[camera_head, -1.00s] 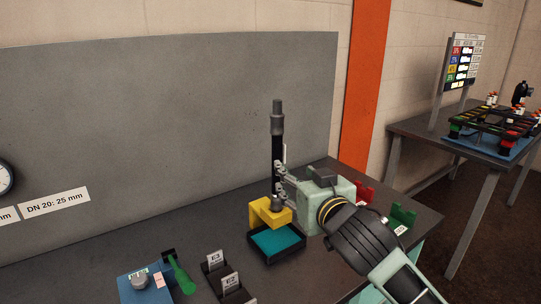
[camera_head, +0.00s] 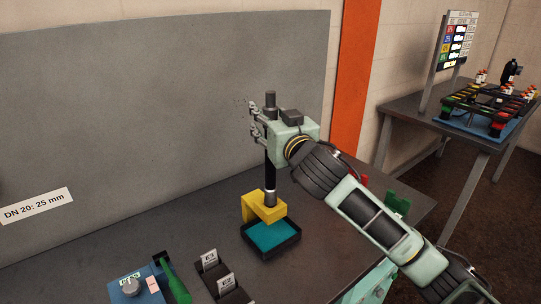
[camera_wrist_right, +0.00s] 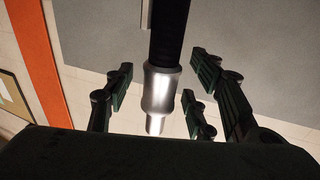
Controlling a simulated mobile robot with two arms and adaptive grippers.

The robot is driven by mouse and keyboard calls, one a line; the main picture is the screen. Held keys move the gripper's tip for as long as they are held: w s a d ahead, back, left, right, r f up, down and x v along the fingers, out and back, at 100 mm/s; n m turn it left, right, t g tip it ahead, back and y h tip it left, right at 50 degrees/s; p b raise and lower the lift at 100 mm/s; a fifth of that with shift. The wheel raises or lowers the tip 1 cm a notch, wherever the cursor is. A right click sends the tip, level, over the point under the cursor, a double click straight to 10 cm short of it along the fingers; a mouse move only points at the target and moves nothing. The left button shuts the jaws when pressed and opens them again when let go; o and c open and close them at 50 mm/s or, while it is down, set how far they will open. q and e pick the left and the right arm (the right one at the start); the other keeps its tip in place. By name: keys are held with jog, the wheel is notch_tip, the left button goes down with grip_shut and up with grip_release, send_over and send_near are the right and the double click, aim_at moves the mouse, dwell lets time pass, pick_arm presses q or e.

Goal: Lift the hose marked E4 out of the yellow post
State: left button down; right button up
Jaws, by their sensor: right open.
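A black hose (camera_head: 271,166) with metal end fittings stands upright, its lower fitting in the yellow post (camera_head: 252,208). No E4 marking is readable on it. My right gripper (camera_head: 257,121) is at the hose's upper part, reaching in from the right, and hides some of it. In the right wrist view the hose (camera_wrist_right: 169,35) and its silver fitting (camera_wrist_right: 160,88) lie between the spread fingers of the right gripper (camera_wrist_right: 164,92), with gaps on both sides. The gripper is open. My left gripper is not in view.
A black tray with a teal floor (camera_head: 272,235) stands in front of the post. Holders labelled E3 and E2 (camera_head: 210,258), a blue block (camera_head: 136,290) and a green holder (camera_head: 398,203) are nearby. A grey panel (camera_head: 130,110) rises behind.

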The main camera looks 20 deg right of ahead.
jog(key=c, duration=1.2)
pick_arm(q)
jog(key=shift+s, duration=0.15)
pick_arm(e)
grip_shut()
jog(key=shift+r, duration=0.1)
